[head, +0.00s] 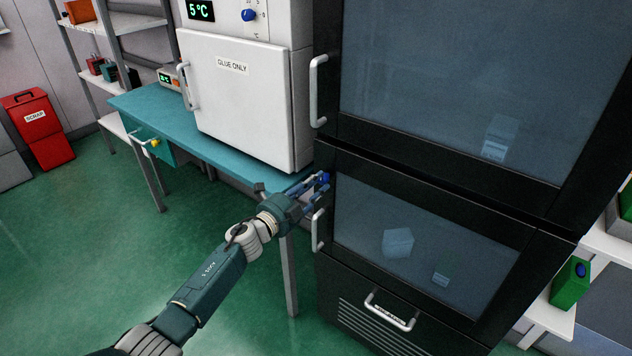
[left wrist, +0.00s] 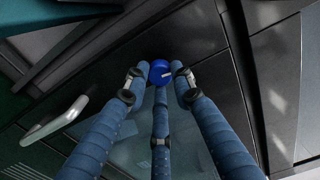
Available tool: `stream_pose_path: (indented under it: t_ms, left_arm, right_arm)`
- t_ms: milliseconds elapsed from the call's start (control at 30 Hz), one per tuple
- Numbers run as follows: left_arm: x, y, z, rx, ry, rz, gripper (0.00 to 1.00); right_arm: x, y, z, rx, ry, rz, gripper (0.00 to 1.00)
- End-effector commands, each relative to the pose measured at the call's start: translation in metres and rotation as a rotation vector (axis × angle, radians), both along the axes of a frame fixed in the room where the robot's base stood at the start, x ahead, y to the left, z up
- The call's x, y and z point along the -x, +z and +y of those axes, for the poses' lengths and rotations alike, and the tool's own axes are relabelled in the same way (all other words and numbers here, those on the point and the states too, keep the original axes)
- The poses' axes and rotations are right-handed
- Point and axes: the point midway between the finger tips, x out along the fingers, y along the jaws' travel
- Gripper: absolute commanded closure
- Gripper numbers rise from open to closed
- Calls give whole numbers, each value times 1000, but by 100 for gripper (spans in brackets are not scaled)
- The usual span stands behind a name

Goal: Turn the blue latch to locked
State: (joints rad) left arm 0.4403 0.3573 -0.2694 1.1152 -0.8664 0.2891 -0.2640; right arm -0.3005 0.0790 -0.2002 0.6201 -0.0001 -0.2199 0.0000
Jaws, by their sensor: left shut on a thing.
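The blue latch (left wrist: 160,72) is a round blue knob with a short white mark, on the black frame of the dark cabinet. It also shows in the head view (head: 325,177), at the left edge of the cabinet's lower door. My left gripper (head: 318,184) reaches it from the left; in the left wrist view its blue fingers (left wrist: 161,85) close around the knob's sides. The gripper is shut on the latch. The white mark points to the right and slightly up in the left wrist view. My right gripper is in neither view.
The lower glass door (head: 420,235) has a pale vertical handle (head: 318,230) just below the latch. A white "GLUE ONLY" cabinet (head: 240,95) stands on a teal bench (head: 150,105) to the left. The green floor (head: 90,240) is open at the left.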

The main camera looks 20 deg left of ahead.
Motion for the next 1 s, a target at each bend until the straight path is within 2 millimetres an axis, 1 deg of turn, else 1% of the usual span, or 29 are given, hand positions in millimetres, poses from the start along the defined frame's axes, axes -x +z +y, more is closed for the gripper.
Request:
stream_pose_path:
  t_ms: [33, 200, 400, 933, 967, 1000]
  left_arm:
    - [-1, 3, 3, 28, 4, 9, 100]
    - [-1, 2, 3, 110, 4, 38, 100]
    - [-1, 2, 3, 163, 5, 57, 100]
    - [-1, 1, 3, 184, 5, 66, 100]
    - [-1, 1, 3, 184, 5, 66, 70]
    - [-1, 1, 3, 184, 5, 66, 62]
  right_arm:
    - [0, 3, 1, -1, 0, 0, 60]
    - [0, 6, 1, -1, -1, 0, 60]
    - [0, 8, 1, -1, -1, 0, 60]
    - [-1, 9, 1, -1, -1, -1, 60]
    - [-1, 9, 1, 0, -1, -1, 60]
    - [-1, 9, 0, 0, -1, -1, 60]
